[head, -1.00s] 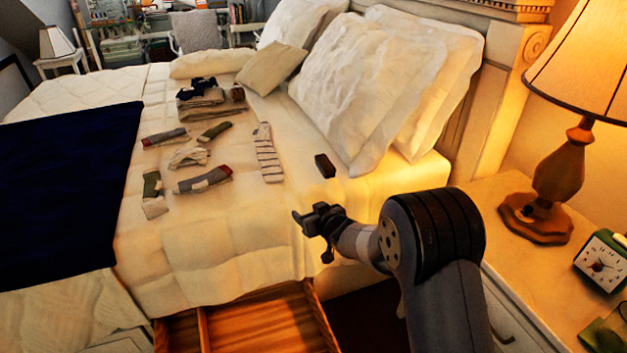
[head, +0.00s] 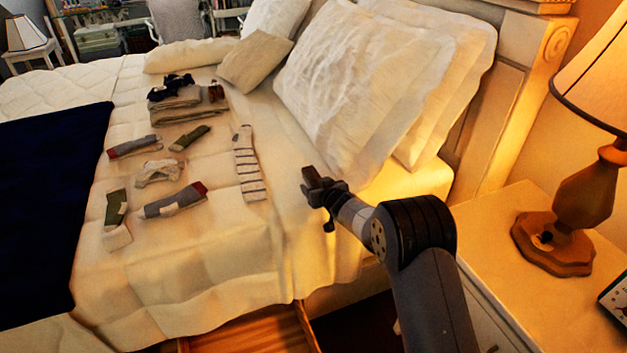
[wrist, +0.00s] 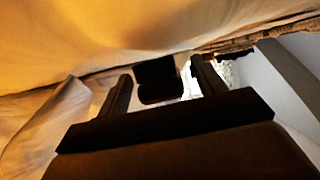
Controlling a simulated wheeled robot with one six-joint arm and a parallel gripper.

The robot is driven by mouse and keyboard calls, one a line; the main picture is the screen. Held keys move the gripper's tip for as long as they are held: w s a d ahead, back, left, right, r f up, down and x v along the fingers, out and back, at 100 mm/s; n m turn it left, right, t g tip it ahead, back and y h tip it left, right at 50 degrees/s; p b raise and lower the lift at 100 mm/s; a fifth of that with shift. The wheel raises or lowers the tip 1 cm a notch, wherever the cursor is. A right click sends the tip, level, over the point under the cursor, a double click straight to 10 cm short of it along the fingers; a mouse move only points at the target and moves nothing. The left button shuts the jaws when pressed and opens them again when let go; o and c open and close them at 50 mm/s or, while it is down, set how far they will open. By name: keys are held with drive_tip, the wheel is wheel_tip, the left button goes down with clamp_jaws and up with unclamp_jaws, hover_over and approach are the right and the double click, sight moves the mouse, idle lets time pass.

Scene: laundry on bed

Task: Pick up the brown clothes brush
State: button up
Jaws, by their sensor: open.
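The brown clothes brush (head: 311,174) lies on the bed near its right edge, just beyond my gripper (head: 312,188). The gripper hides part of it in the head view. In the wrist view the dark brush (wrist: 159,92) shows between and ahead of the two spread fingers of my gripper (wrist: 161,72). My gripper is open and holds nothing. I cannot tell how much gap is left between the fingertips and the brush.
A striped sock (head: 247,165), several other socks and a folded clothes stack (head: 185,105) lie on the bed to the left. A large white pillow (head: 350,85) stands behind the brush. A nightstand (head: 510,240) with a lamp (head: 570,215) is at the right.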

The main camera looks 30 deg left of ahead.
drive_tip(key=shift+c, duration=0.2)
drive_tip(key=c, duration=1)
drive_tip(key=shift+r, duration=0.15)
drive_tip(key=shift+c, duration=0.2)
